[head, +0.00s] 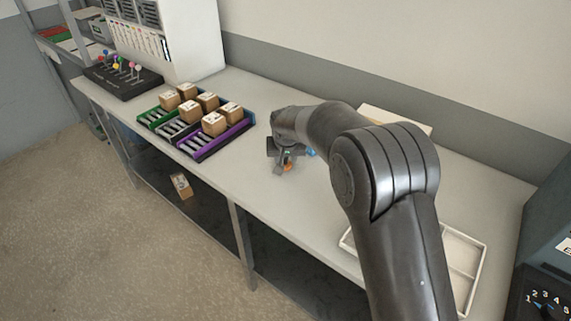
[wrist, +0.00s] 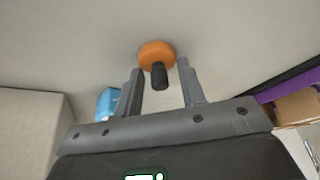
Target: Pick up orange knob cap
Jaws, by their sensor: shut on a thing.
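The orange knob cap (wrist: 157,52) is a round orange disc with a short dark stem. In the wrist view it sits between the tips of my gripper (wrist: 160,67), one finger on each side. My gripper is shut on it. In the head view the orange knob cap (head: 287,154) shows as a small orange patch at my gripper (head: 286,166), over the bench top. I cannot tell whether the cap touches the bench.
A small blue object (head: 310,152) lies just right of my gripper. Green, grey and purple trays (head: 222,143) with several brown boxes stand to the left on the bench (head: 262,92). A white divided tray (head: 462,240) is at the right, partly behind my arm.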

